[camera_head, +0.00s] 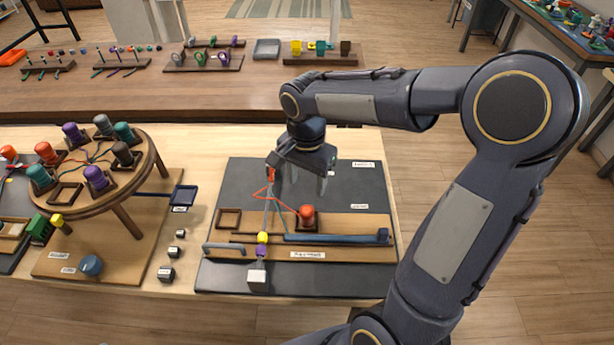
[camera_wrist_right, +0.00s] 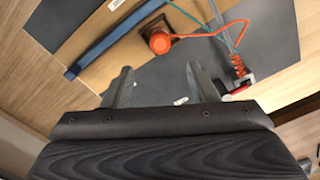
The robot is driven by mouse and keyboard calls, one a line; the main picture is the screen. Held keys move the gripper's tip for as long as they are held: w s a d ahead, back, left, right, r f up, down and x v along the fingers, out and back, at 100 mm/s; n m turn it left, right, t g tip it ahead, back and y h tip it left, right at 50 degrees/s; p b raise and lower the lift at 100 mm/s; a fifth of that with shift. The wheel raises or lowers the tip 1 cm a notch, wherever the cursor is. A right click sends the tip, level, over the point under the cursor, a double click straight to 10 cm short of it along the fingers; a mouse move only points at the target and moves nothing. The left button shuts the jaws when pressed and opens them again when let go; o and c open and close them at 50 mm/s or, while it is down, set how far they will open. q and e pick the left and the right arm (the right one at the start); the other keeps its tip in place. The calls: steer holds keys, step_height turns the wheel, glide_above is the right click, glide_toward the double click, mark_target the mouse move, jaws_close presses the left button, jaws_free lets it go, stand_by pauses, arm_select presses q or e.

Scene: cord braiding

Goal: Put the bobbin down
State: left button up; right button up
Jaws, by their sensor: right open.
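An orange-red bobbin (camera_head: 306,213) stands upright in a dark square holder on the wooden board (camera_head: 350,252). It also shows in the right wrist view (camera_wrist_right: 158,42), just beyond the fingertips. An orange cord runs from it to an upright stand (camera_head: 263,237) on its left. My right gripper (camera_head: 300,188) is open above and behind the bobbin, apart from it, with nothing between its fingers in the right wrist view (camera_wrist_right: 159,78). My left gripper is out of view.
An empty square holder (camera_head: 228,218) and a blue bar (camera_head: 335,238) are on the same board. A round braiding table (camera_head: 120,192) with several coloured bobbins stands at the left. Small weights (camera_head: 166,273) lie between. The dark mat (camera_head: 375,193) has bare room at the right.

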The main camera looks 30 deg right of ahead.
steer(key=s+a+r+n+t+y, duration=0.1)
steer(key=s+a+n+t+y, duration=0.1)
steer(key=s+n, duration=0.3)
steer(key=s+a+r+n+t+y, duration=0.1)
steer(key=s+n, duration=0.4)
steer(key=s, duration=0.7)
steer(key=a+r+t, duration=0.1)
steer(key=t, duration=0.1)
steer(key=shift+n+t+y, duration=0.3)
steer(key=shift+n+y, duration=0.1)
steer(key=shift+r, duration=0.1)
